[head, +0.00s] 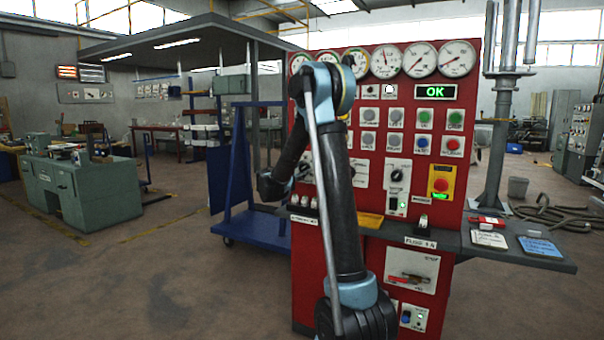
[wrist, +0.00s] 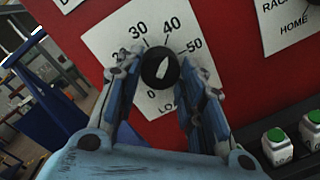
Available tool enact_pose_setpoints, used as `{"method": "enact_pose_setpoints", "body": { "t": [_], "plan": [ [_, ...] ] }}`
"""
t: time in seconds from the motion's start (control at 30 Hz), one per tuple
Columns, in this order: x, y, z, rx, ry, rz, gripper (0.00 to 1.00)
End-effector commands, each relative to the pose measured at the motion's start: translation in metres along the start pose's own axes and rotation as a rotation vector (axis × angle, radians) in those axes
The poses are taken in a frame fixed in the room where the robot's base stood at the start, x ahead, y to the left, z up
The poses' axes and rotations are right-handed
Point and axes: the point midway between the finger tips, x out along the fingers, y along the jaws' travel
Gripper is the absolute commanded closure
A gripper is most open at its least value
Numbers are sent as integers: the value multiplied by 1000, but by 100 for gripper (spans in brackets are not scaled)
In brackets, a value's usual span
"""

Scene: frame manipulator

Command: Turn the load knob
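The load knob (wrist: 161,68) is round and black with a white pointer, in the middle of the wrist view. Whether the pads touch the knob is unclear. In the head view my arm largely hides the gripper at the left edge of the panel.
The red panel (head: 372,245) carries gauges, buttons and another knob (head: 397,175). A green OK display (head: 435,92) is lit. Green buttons (wrist: 276,135) stand at the lower right in the wrist view. A blue cart (head: 250,235) stands left of the panel; the left floor is open.

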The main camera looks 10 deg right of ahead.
Motion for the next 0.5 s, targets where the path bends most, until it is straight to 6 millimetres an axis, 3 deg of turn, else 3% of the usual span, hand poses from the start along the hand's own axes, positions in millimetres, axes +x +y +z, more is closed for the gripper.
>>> {"method": "enact_pose_setpoints", "body": {
  "t": [0.07,0.1,0.5],
  "plan": [
    [0,-1,0,0,-1,-2,88],
    [10,-11,10,0,-6,-7,88],
    [2,-5,3,107,0,-12,88]
  ]
}}
